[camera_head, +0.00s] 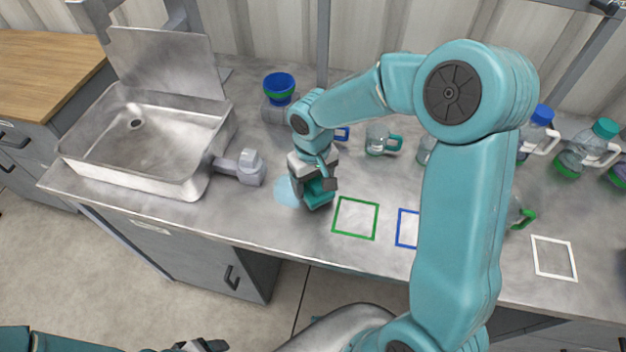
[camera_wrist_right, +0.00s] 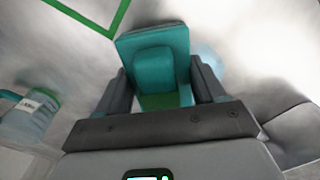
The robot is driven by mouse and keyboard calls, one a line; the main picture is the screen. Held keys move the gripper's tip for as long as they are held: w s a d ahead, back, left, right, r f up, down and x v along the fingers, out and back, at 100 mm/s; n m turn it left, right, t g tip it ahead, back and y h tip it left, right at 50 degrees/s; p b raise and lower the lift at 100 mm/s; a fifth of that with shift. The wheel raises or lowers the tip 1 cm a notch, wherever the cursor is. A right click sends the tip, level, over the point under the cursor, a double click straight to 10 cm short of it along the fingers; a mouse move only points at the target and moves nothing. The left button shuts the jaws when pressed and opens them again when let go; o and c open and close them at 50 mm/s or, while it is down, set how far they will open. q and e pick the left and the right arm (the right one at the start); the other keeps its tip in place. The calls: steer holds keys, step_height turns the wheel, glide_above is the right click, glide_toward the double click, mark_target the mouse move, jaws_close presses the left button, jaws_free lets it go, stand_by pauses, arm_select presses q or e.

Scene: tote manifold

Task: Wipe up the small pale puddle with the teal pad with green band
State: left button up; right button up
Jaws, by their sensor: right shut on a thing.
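The teal pad with green band (camera_head: 318,194) is in my right gripper (camera_head: 314,184), just above or on the metal counter beside the puddle. In the right wrist view the pad (camera_wrist_right: 153,42) sits between the two fingers of the right gripper (camera_wrist_right: 163,88), which are shut on it. The small pale puddle (camera_head: 286,191) is a light blue patch just left of the pad. It also shows in the right wrist view (camera_wrist_right: 209,60), partly hidden behind the pad and a finger. I cannot tell whether the pad touches the counter. My left gripper (camera_head: 205,346) is at the bottom edge, mostly cut off.
A metal sink (camera_head: 150,140) with a grey faucet-like fitting (camera_head: 243,168) is at left. A green square outline (camera_head: 356,218) lies right of the pad. A mug (camera_head: 380,140) and several bottles (camera_head: 537,135) stand at the back right.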

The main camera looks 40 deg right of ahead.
mark_target(285, 188)
steer(key=shift+s+f+b, duration=0.1)
steer(key=shift+f+b, duration=0.5)
steer(key=shift+f, duration=0.1)
steer(key=shift+w+a+r, duration=0.1)
steer(key=shift+w+a, duration=1)
steer(key=shift+w, duration=0.25)
steer(key=shift+w+a, duration=1)
steer(key=shift+w, duration=0.15)
steer(key=shift+w+a, duration=0.1)
